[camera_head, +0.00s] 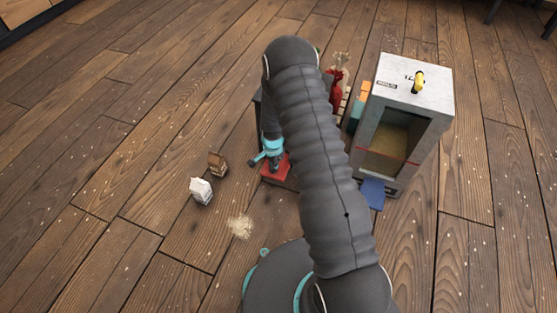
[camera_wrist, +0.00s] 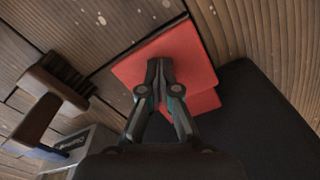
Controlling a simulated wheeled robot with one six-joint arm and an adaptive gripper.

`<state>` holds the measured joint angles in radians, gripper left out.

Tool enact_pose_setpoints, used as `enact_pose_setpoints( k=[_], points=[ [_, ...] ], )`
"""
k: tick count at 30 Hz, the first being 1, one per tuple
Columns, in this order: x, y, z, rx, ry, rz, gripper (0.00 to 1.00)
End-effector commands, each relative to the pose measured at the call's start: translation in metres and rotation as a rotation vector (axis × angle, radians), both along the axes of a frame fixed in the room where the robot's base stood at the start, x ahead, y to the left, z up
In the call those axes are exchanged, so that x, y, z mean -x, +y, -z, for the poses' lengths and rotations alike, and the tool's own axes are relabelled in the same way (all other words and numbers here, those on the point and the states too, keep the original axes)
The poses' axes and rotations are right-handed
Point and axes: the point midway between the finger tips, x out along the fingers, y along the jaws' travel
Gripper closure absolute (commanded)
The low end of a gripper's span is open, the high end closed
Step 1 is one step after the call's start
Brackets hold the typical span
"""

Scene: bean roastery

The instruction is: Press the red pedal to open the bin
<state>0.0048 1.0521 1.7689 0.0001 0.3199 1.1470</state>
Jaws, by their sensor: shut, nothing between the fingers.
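The red pedal (camera_head: 274,171) is a flat red plate at floor level in front of a dark bin, which my arm mostly hides in the head view. In the wrist view the red pedal (camera_wrist: 185,45) lies right beyond my fingertips, with a second red piece partly behind them. The bin (camera_wrist: 255,110) shows there as a dark grey surface at right. My gripper (camera_wrist: 159,78) is shut and empty, its tips over the pedal; I cannot tell if they touch it. In the head view my gripper (camera_head: 268,156) is beside and above the pedal.
A grey cabinet (camera_head: 432,92) with a window and blue flap (camera_head: 373,195) stands at right. A red sack (camera_head: 337,95) is behind my arm.

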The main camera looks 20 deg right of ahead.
Motion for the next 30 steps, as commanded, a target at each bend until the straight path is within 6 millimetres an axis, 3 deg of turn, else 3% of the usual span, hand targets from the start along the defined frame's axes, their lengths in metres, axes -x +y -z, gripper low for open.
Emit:
enact_pose_setpoints(
  k=[11, 30],
  points=[
    [0.000, 0.000, 0.002, 0.000, 0.001, 0.000, 1.00],
    [0.001, 0.000, 0.022, 0.000, 0.003, 0.000, 1.00]
  ],
)
